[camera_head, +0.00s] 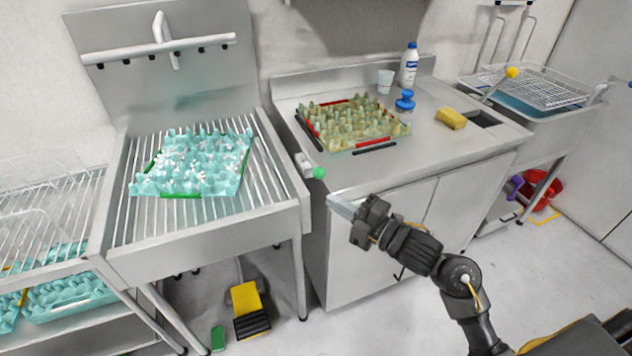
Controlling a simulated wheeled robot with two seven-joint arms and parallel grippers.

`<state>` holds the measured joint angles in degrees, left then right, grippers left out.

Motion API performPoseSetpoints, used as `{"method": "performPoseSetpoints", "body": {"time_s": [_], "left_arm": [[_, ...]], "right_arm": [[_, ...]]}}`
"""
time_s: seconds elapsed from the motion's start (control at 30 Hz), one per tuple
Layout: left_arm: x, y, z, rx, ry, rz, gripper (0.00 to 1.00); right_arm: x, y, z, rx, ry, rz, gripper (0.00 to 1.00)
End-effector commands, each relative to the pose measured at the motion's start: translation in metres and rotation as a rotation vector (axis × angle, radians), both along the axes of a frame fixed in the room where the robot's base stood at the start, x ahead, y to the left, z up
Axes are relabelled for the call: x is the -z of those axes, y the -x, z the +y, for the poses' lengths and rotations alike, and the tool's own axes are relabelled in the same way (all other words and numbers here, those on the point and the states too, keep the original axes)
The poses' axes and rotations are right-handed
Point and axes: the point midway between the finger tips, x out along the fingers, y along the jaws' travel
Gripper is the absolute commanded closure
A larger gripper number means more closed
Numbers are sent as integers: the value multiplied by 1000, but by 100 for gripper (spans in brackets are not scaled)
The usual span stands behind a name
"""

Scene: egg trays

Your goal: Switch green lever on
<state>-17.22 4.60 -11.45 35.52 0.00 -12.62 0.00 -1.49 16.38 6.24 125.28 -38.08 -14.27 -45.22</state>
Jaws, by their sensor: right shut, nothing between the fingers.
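The green lever shows as a small green ball knob (319,173) on a pale fitting (304,164) at the right edge of the slatted sink rack, in the gap beside the counter. My right gripper (333,202) comes in from the lower right. Its shut, empty fingertips are just below and slightly right of the green knob, apart from it in the picture. I cannot tell the exact depth gap between them. My left gripper is not in the view.
A teal egg tray (148,187) lies on the slatted rack (260,190). A yellowish egg tray (392,131) sits on the steel counter (440,155), with bottles and a yellow sponge (451,118) nearby. A yellow pedal (246,298) stands on the floor.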

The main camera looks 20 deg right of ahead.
Motion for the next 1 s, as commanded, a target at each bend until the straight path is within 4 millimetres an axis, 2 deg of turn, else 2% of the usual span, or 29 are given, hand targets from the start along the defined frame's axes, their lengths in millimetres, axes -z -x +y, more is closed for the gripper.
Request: {"method": "performPoseSetpoints", "body": {"time_s": [0.27,0.77,0.83,1.0], "left_arm": [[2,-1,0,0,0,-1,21],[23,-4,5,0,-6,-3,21],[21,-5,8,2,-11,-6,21],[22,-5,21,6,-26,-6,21]], "right_arm": [[0,-9,5,2,-5,2,100],[-5,-87,57,1,-7,1,100],[-2,-88,41,5,0,4,100],[1,-92,24,3,-3,4,100]]}}
